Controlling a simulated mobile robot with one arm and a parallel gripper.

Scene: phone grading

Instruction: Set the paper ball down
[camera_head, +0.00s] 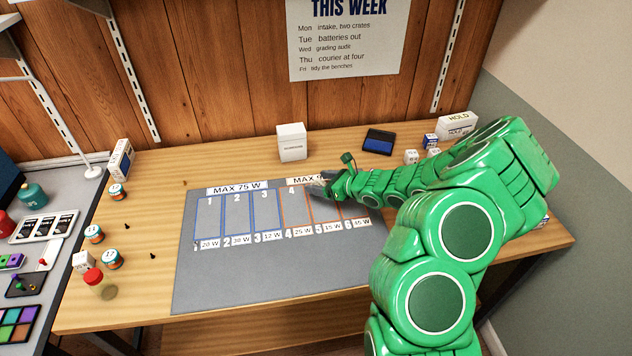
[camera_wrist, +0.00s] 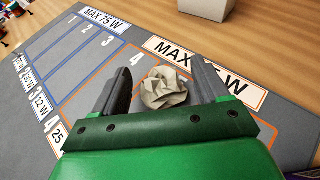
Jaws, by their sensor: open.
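The crumpled beige paper ball (camera_wrist: 166,88) shows in the wrist view between my fingers, with a gap to each side. It appears to rest on the grey mat (camera_wrist: 75,100), close to the orange-lined slots and the second "MAX" label. I cannot tell exactly which slot it lies in. My gripper (camera_wrist: 162,85) is open around the ball. In the head view my gripper (camera_head: 324,185) is low over the mat near slots 4 and 5, and the ball cannot be made out there.
A white box (camera_head: 292,142) stands behind the mat. A dark blue-topped pad (camera_head: 379,141) and white dice (camera_head: 411,157) lie at the back right. The mat's blue-lined slots (camera_head: 238,214) are empty.

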